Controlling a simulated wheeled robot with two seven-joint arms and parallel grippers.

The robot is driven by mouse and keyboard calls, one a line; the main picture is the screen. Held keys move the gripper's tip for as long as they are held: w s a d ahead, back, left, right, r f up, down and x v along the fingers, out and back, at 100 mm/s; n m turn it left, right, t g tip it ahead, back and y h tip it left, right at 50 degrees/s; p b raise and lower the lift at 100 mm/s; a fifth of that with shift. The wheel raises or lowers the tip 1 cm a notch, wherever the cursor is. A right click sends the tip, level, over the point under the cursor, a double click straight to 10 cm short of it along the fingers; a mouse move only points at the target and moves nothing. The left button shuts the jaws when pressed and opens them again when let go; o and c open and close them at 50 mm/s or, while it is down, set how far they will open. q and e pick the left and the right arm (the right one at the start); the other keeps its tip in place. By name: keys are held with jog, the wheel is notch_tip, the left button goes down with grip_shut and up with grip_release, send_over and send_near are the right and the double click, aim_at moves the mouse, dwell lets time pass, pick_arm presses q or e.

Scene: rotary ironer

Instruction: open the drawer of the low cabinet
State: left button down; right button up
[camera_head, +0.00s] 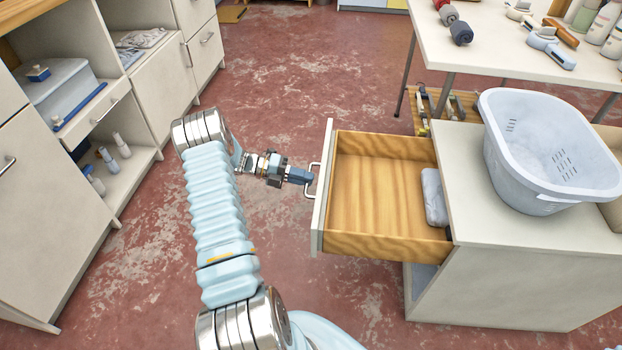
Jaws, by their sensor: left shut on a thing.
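The low cabinet (500,290) stands at the right with a pale top. Its drawer (375,200) is pulled well out to the left, showing a bare wooden floor and a grey folded thing (433,197) at its inner end. The drawer front (323,190) carries a metal bar handle (308,181). My left gripper (306,178) is shut on this handle, its arm reaching up from the bottom of the view. The fingertips are small and partly merge with the handle. My right gripper is not in the view.
A white laundry basket (545,150) sits on the cabinet top. A white table (490,55) with bottles and brushes stands behind. Shelving (75,100) with a storage box lines the left side. Open red floor (290,70) lies between.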

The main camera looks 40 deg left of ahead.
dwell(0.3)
pick_arm(q)
jog(key=c, duration=1.2)
grip_release()
jog(key=b+v, duration=0.2)
jog(key=v, duration=1.2)
